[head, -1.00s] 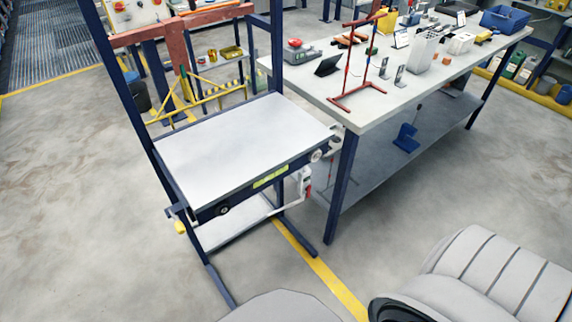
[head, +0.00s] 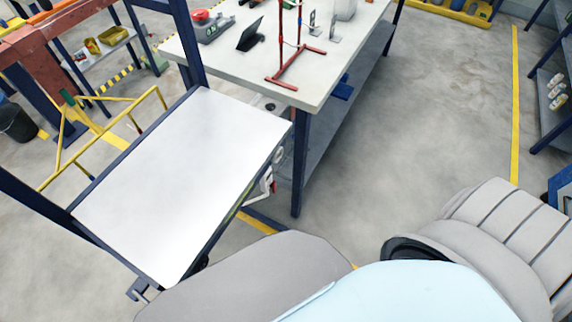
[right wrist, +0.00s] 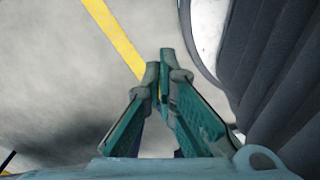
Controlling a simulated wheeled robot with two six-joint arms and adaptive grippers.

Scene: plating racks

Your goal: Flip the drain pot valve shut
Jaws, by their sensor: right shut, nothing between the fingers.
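A small white fitting with a red part (head: 268,185) hangs below the right edge of the white-topped stand in the head view. It may be the drain pot valve, but it is too small and too partly hidden by the stand for me to tell its position. My right gripper (right wrist: 160,75) shows in the right wrist view, with its teal fingers shut and empty over bare floor, away from any fitting. It is not visible in the head view. My left gripper is in neither view.
The white-topped stand (head: 185,180) has dark blue posts. Behind it is a workbench (head: 310,88) with a red rack (head: 296,50). A yellow railing (head: 105,125) stands at left. Open floor lies right of the bench, crossed by a yellow line (head: 515,110).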

